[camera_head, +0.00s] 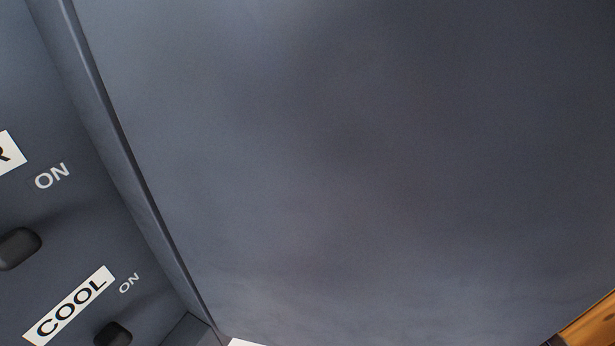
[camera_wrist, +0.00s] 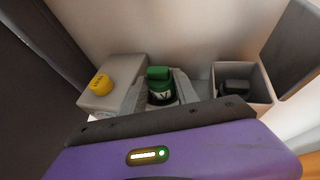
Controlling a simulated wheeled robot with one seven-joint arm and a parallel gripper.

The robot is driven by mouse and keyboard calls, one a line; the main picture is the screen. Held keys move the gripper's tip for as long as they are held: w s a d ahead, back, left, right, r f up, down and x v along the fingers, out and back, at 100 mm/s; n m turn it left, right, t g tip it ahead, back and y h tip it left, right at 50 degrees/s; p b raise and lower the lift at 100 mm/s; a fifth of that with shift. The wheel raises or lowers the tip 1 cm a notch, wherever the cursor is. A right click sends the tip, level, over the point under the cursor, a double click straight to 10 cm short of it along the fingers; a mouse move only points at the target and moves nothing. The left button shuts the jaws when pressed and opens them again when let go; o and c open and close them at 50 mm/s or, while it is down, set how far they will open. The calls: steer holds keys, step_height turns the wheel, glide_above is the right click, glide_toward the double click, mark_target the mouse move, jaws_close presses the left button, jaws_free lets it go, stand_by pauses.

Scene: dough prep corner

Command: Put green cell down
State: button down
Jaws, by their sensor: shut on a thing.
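The green cell (camera_wrist: 159,92), with a green cap and a dark green body bearing a pale mark, shows in the middle of the wrist view. My gripper (camera_wrist: 160,84) is shut on it, one grey finger on each side. The cell's lower part is hidden behind my gripper's purple body. I cannot tell whether the cell touches a surface below. Neither the cell nor my gripper shows in the head view.
In the wrist view, a grey box (camera_wrist: 118,72) with a yellow knob (camera_wrist: 100,84) stands left of the cell. An open grey bin (camera_wrist: 262,82) holding a dark object (camera_wrist: 235,88) stands right. A dark panel (camera_head: 350,150) with a COOL label (camera_head: 70,305) fills most of the head view.

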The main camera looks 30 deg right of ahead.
steer(key=shift+f+b, duration=0.75)
steer(key=shift+b, duration=0.2)
steer(key=c, duration=1.2)
jaws_free()
steer(key=shift+f, duration=0.1)
steer(key=shift+r+p, duration=0.85)
steer(key=shift+p, duration=0.35)
steer(key=b+v, duration=0.3)
steer(key=v, duration=0.9)
steer(key=shift+f, duration=0.1)
